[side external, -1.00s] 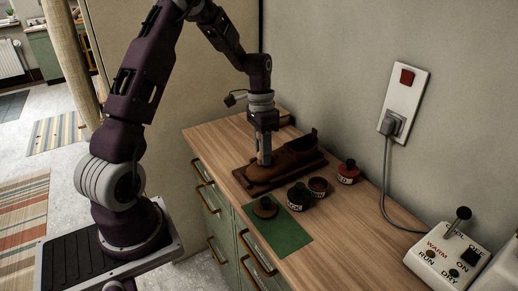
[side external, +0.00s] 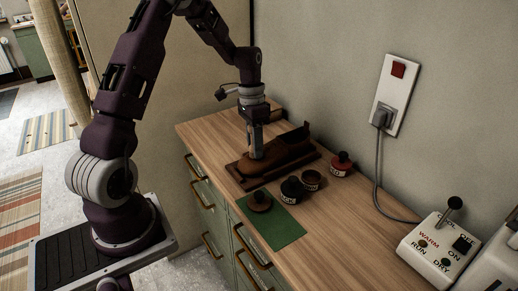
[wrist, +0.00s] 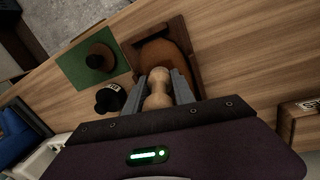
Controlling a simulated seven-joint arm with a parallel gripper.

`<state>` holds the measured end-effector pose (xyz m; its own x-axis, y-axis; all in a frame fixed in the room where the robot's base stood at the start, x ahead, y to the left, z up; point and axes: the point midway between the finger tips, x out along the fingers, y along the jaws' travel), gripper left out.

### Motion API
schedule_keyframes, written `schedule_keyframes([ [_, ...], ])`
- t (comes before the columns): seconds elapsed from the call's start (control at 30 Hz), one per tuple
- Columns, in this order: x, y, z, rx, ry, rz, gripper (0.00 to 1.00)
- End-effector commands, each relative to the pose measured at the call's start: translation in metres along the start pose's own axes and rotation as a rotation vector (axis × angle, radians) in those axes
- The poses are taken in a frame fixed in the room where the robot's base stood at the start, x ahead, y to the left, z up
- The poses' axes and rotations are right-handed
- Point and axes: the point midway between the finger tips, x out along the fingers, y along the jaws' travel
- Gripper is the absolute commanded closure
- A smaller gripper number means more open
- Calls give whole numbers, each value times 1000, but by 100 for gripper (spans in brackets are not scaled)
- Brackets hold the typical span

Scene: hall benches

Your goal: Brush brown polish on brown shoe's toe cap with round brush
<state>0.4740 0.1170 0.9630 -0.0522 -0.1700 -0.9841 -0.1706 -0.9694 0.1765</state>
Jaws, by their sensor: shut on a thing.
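The brown shoe (side external: 288,148) lies on a dark wooden board on the bench, its toe towards the left front. My gripper (side external: 256,156) points down over the toe end. In the wrist view my gripper (wrist: 167,76) is shut on a pale wooden knobbed handle (wrist: 158,92), which looks like the round brush. Its bristle end is hidden. The orange-brown toe cap (wrist: 163,58) shows just past the fingers; I cannot tell whether the brush touches it. An open-looking brown pot (side external: 312,180) stands right of the shoe.
A black pot (side external: 291,189) stands beside the brown one, and a red pot (side external: 341,163) farther right. A round brown knobbed item (side external: 260,201) sits on a green mat (side external: 285,234). A switch box (side external: 440,240) and hanging cord (side external: 378,180) are at right.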

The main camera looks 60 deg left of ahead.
Motion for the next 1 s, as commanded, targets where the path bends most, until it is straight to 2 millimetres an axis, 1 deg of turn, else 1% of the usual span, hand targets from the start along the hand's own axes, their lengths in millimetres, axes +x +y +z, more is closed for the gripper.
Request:
schedule_keyframes([
  [0.1, -1, -13, 3, -5, 0, -3, 100],
  [0.23, -5, -25, 6, -4, 0, -1, 100],
  [0.47, -6, -25, 6, -1, 0, 0, 100],
  [0.53, -9, -25, 7, -1, 1, -1, 100],
  [0.9, -53, -14, 19, 0, 1, -1, 100],
  [1.0, -60, -12, 21, 0, 1, 0, 100],
])
